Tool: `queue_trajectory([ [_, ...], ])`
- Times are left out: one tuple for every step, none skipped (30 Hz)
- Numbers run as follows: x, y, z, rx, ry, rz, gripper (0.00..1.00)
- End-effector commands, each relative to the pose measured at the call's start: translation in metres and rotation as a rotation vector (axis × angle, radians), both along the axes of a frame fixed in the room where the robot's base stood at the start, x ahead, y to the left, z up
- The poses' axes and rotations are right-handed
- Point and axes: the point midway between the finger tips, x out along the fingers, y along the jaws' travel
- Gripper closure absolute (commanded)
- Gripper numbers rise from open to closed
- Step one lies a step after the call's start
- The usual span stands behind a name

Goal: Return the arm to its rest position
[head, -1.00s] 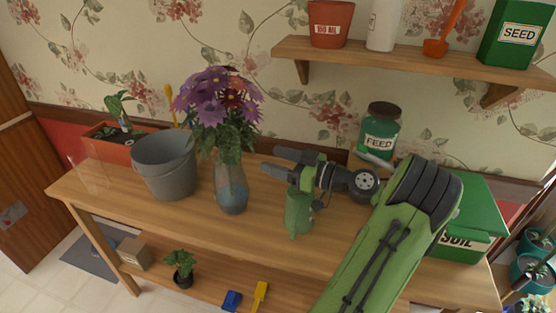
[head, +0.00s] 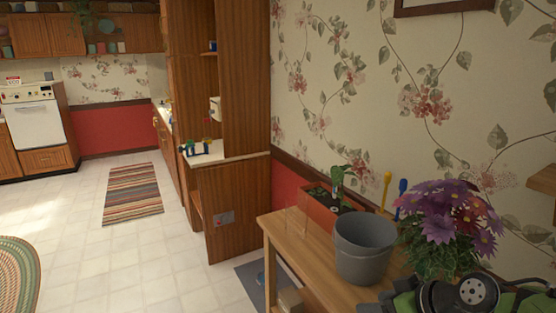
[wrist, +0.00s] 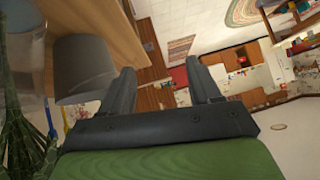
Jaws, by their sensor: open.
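My gripper (wrist: 160,68) shows in the wrist view with its two dark fingers spread apart and nothing between them. Beyond the fingers are the floor and the room. In the head view, part of my green and black arm (head: 475,295) is folded at the bottom right corner, in front of the purple flowers (head: 450,225). The gripper's fingertips cannot be made out clearly there.
A grey bucket (head: 365,248) and an orange planter (head: 330,210) stand on the wooden table (head: 285,235). The bucket (wrist: 85,68) is close to the left finger in the wrist view. Open tiled floor (head: 150,260) lies to the left.

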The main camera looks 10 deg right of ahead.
Motion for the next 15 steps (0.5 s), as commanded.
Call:
queue_trajectory([
  [-0.007,0.035,0.011,-0.061,0.081,0.019,0.38],
  [-0.015,0.05,0.014,-0.092,0.13,0.012,0.38],
  [-0.027,0.069,0.019,-0.133,0.184,-0.005,0.38],
  [-0.038,0.081,0.023,-0.164,0.217,-0.023,0.38],
  [-0.05,0.092,0.028,-0.191,0.244,-0.044,0.38],
  [-0.067,0.105,0.035,-0.223,0.27,-0.079,0.38],
  [-0.08,0.112,0.04,-0.241,0.284,-0.109,0.38],
  [-0.094,0.118,0.045,-0.254,0.292,-0.138,0.38],
  [-0.112,0.124,0.051,-0.263,0.299,-0.182,0.38],
  [-0.125,0.126,0.055,-0.265,0.3,-0.212,0.38],
  [-0.137,0.127,0.057,-0.261,0.3,-0.241,0.38],
  [-0.151,0.128,0.06,-0.252,0.3,-0.277,0.38],
  [-0.159,0.127,0.061,-0.243,0.299,-0.3,0.38],
  [-0.167,0.126,0.062,-0.234,0.3,-0.32,0.38],
  [-0.173,0.125,0.062,-0.223,0.299,-0.339,0.38],
])
